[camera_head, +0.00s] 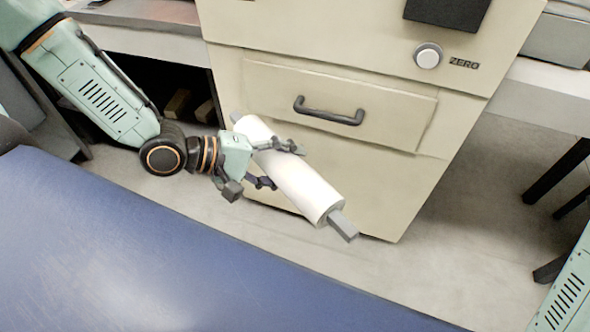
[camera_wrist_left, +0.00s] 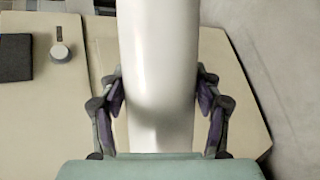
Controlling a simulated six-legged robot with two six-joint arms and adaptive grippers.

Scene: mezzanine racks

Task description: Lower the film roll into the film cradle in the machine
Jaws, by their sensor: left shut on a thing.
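The white film roll (camera_head: 297,185) with a grey square core end (camera_head: 343,226) is held in my left gripper (camera_head: 275,165) in front of the machine (camera_head: 240,60). The roll is tilted, its near end lower right in the head view. In the left wrist view the roll (camera_wrist_left: 158,60) runs up between the fingers of my left gripper (camera_wrist_left: 160,105), which are closed against its sides. The film cradle is not recognisable in either view. My right gripper is not in view; only a piece of my right arm shows at the lower right.
The beige machine has a drawer-like panel with a black handle (camera_head: 330,111) and a round ZERO knob (camera_head: 428,56). A blue padded surface (camera_head: 180,260) fills the foreground. A dark shelf opening with wooden blocks (camera_head: 177,103) lies at left. Open floor (camera_head: 460,215) shows at right.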

